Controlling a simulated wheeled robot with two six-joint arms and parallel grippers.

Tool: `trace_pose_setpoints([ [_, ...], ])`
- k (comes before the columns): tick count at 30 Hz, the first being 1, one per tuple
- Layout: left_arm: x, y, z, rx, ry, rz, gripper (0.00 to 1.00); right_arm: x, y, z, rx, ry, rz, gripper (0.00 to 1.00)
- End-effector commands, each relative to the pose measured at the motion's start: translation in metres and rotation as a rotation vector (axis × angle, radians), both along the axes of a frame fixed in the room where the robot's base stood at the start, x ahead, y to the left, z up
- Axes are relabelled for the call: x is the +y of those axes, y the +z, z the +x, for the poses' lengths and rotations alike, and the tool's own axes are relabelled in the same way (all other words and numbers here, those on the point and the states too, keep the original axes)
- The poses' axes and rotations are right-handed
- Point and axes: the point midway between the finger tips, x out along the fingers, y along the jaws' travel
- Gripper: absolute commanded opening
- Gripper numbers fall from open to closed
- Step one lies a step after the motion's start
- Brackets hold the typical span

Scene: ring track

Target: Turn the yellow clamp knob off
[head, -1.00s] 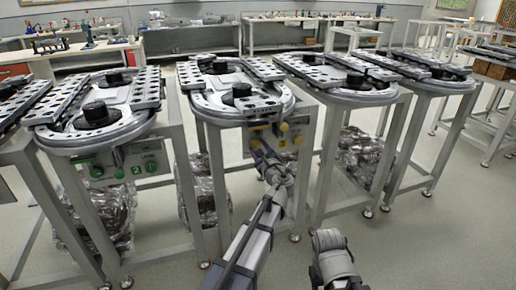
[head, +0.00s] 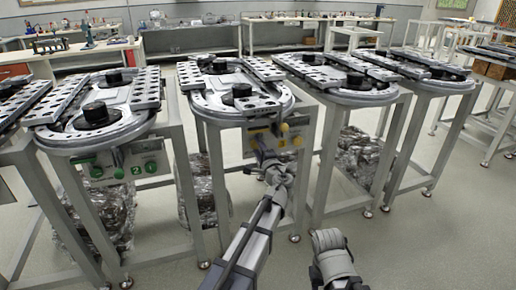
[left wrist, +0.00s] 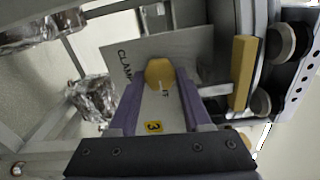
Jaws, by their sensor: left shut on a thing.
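The yellow clamp knob (left wrist: 160,72) sits on a grey panel (left wrist: 192,48) with part of the word "CLAMP" and a yellow "3" label. My left gripper (left wrist: 160,86) has its two purple fingers on either side of the knob and is shut on it. In the head view, my left gripper (head: 262,156) reaches up to the panel under the middle ring track, and its fingers partly hide the knob. The knob's exact angle is hard to tell. My right gripper is not in view; only part of my right arm shows at the bottom.
A larger yellow part (left wrist: 242,72) stands out right of the held knob. The left neighbouring track has a panel with green knobs (head: 150,166). Metal table legs (head: 326,160) stand close right of my left arm.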

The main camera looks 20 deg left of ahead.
Motion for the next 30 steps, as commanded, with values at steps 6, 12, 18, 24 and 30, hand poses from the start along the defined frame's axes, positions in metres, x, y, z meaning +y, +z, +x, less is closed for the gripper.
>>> trace_pose_setpoints([
  [6,0.0002,-0.0004,-0.0010,-0.043,0.001,-0.065,0.00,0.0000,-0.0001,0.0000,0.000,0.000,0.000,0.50],
  [12,0.0002,-0.0004,-0.0010,-0.059,0.001,-0.089,0.00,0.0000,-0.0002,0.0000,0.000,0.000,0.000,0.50],
  [18,0.0002,-0.0005,-0.0010,-0.062,0.001,-0.095,0.00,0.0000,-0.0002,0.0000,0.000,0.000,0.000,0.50],
  [24,0.0003,-0.0006,-0.0011,-0.062,0.001,-0.095,0.00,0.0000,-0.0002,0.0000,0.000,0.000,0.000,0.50],
  [30,0.0002,-0.0004,-0.0009,-0.061,0.001,-0.092,0.69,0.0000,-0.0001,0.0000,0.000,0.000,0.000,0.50],
])
